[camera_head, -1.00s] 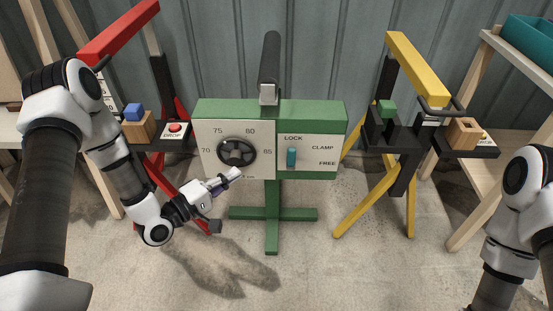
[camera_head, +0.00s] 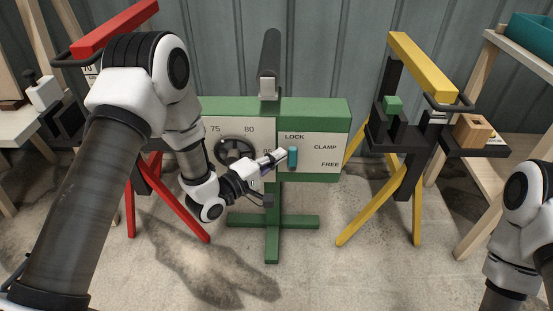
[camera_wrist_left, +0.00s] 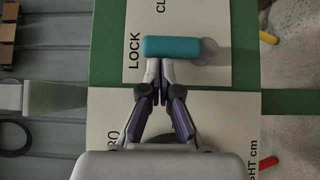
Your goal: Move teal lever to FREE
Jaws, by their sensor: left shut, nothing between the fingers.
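The teal lever (camera_head: 293,157) stands upright on the right white panel of the green stand (camera_head: 330,108), just below the word LOCK (camera_head: 294,136). CLAMP and FREE are printed lower to its right. My left gripper (camera_head: 284,154) is beside the lever's left side, fingers shut and empty. In the left wrist view the shut fingertips (camera_wrist_left: 160,66) are at the side of the teal lever (camera_wrist_left: 180,48); I cannot tell whether they touch it. My right gripper is out of view.
A black handwheel (camera_head: 232,150) on the left panel is partly hidden by my left arm. A red stand (camera_head: 130,25) is at the left, a yellow stand (camera_head: 418,68) at the right. A wooden block (camera_head: 472,130) sits on a black shelf at far right.

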